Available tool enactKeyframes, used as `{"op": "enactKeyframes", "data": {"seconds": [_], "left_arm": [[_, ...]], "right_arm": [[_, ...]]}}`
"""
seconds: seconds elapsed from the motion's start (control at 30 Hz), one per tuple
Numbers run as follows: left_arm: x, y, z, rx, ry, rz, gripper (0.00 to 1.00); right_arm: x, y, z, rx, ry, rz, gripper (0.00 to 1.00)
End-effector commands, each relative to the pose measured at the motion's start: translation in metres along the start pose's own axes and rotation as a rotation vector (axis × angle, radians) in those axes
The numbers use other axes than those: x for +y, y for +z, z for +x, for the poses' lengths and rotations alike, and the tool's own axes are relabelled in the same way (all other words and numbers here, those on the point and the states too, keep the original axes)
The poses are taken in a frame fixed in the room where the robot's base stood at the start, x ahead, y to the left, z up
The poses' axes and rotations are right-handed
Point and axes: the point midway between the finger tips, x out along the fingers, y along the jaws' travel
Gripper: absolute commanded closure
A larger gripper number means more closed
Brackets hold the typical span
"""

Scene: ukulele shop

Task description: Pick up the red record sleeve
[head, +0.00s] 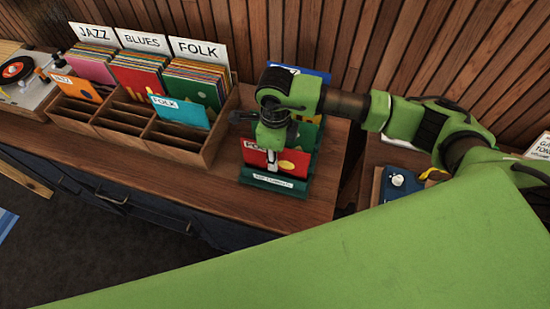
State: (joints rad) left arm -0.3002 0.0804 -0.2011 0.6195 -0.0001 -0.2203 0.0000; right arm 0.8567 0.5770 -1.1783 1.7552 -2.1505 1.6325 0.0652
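The red record sleeve (256,159) stands in the front of a dark green display stand (272,182) on the wooden counter. It has a white label at its top, partly covered, and yellow shapes at its right. A green sleeve (305,136) and a blue one (312,75) show behind it. My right gripper (272,150) points down directly over the red sleeve's top edge, in front of the sleeves behind. Its fingertips are small and mostly lost against the sleeve, so I cannot tell whether they grip it. My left gripper is out of view.
A turntable (22,80) sits at the far left. A blue box with a knob (398,186) lies to the right. Bare counter (210,180) shows left of the stand.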

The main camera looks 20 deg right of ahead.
Motion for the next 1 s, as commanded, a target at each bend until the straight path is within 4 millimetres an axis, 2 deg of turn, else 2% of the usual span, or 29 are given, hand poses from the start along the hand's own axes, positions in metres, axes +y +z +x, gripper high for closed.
{"op": "enactKeyframes", "data": {"seconds": [0.13, 0.37, 0.47, 0.87, 1.0], "left_arm": [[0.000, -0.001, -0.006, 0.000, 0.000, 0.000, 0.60], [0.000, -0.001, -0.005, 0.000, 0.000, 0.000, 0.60], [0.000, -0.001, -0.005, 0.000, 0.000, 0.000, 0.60], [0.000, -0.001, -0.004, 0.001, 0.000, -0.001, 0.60], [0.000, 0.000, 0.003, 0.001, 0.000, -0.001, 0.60]], "right_arm": [[0.001, 0.000, 0.013, 0.000, 0.001, -0.001, 0.77], [0.000, 0.001, 0.016, -0.001, 0.000, -0.001, 0.77], [0.000, 0.001, 0.016, -0.001, 0.000, -0.001, 1.00], [0.000, 0.001, 0.014, -0.002, -0.001, -0.001, 1.00], [-0.001, 0.002, 0.000, -0.006, -0.003, -0.002, 1.00]]}}
